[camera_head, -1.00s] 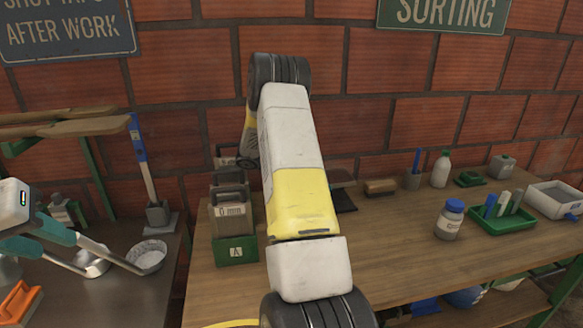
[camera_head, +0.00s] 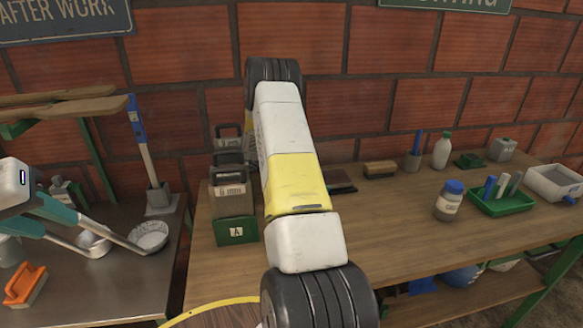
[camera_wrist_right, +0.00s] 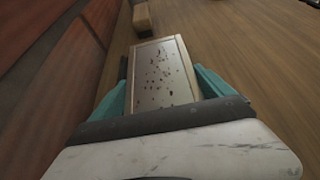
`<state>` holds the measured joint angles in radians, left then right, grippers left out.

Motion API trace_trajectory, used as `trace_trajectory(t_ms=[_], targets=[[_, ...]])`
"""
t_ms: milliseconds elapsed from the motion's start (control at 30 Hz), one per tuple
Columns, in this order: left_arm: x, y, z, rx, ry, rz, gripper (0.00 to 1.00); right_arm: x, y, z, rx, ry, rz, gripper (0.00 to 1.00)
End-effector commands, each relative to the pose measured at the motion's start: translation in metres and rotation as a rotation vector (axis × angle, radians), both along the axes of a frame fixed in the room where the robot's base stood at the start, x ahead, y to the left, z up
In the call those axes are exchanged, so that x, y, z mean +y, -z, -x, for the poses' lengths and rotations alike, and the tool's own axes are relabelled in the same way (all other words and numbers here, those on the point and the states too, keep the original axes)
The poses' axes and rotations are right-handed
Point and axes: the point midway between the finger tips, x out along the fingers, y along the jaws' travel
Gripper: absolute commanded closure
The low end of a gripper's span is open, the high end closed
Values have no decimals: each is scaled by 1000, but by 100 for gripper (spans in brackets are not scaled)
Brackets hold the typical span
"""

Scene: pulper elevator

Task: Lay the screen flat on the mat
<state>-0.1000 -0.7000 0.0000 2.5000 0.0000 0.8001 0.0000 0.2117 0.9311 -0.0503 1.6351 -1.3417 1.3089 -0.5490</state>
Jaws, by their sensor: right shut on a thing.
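The screen (camera_wrist_right: 163,75), a pale-framed panel with dark specks, sits between the teal fingers of my right gripper (camera_wrist_right: 165,90) in the right wrist view. That gripper is shut on it.
A green rack (camera_head: 236,231) marked A stands left of my right arm. A brush (camera_head: 380,169) lies right of the mat. A blue-capped jar (camera_head: 449,201) and a green tray (camera_head: 502,204) stand further right. Bare wood lies in front of them.

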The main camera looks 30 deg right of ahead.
Motion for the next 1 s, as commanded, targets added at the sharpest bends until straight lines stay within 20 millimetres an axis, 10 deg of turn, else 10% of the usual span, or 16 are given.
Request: trace_trajectory(t_ms=[233,267,300,633,1000], targets=[[0,0,0,0,0,0,64,0,0,0,-1,0,1,71],[0,0,0,0,0,0,64,0,0,0,-1,0,1,7],[0,0,0,0,0,0,64,0,0,0,-1,0,1,0],[0,0,0,0,0,0,64,6,-2,-2,-1,-2,-1,0],[0,0,0,0,0,0,64,55,-28,-18,-1,-3,0,0]])
